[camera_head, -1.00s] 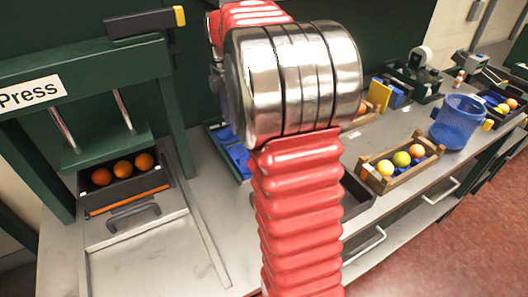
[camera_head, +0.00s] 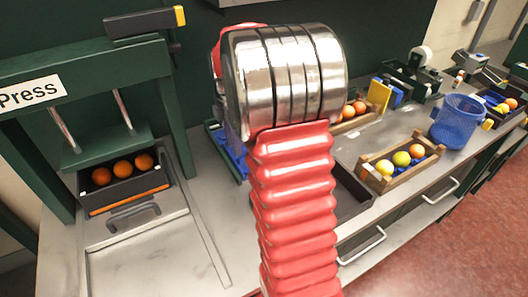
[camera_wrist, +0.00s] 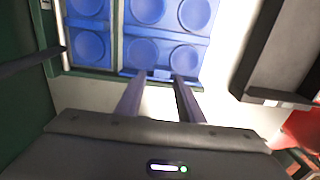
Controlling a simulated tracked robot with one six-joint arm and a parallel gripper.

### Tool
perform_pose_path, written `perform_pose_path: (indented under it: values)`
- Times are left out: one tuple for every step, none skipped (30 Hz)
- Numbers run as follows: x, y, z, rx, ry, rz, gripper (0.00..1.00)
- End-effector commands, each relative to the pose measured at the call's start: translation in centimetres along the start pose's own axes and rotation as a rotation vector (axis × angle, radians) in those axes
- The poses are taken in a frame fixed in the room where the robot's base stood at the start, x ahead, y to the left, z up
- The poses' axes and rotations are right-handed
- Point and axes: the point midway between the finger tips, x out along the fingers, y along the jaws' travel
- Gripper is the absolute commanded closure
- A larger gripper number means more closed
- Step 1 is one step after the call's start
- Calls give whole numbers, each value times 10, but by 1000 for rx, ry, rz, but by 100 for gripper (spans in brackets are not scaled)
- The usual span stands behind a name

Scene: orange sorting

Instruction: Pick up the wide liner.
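In the wrist view, the wide liner (camera_wrist: 166,33) is a blue sheet with two columns of round cups, at top centre. A narrower blue liner (camera_wrist: 90,32) with a single column of cups lies to its left, with a thin gap between them. My gripper (camera_wrist: 160,76) has its two fingers apart, with pale bench showing between them. The fingertips are at the wide liner's near edge; I cannot tell whether they touch it. In the head view, part of the blue liners (camera_head: 232,158) shows left of my red arm; the gripper is hidden there.
A dark box (camera_wrist: 275,45) stands right of the wide liner. A green tray edge (camera_wrist: 58,40) runs along the left. In the head view, a press (camera_head: 100,75) with oranges in a dark tray stands left. A wooden crate (camera_head: 405,177) of fruit and a blue basket (camera_head: 458,120) stand right.

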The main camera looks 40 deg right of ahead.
Motion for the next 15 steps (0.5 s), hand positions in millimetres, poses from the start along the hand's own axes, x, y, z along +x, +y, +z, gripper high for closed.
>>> perform_pose_path:
  values:
    - [0, 0, 0, 0, 0, 0, 66]
    - [0, 0, 0, 0, 0, 0, 66]
    - [0, 0, 0, 0, 0, 0, 66]
    - [0, 0, 0, 0, 0, 0, 66]
    - [0, 0, 0, 0, 0, 0, 66]
    - [1, 0, 0, 0, 0, 0, 66]
    - [3, 0, 0, 0, 0, -1, 66]
    - [5, -1, 0, 0, 0, -1, 66]
    - [8, -1, 0, 1, 0, -1, 66]
    - [12, -2, 0, 1, 0, -1, 66]
    - [16, -2, 0, 1, 1, -2, 66]
    - [21, -3, 0, 1, 1, -3, 66]
    - [25, -3, 0, 1, 0, -2, 66]
    - [29, -4, 0, 1, 0, -2, 66]
    - [35, -4, -1, 1, 0, -2, 66]
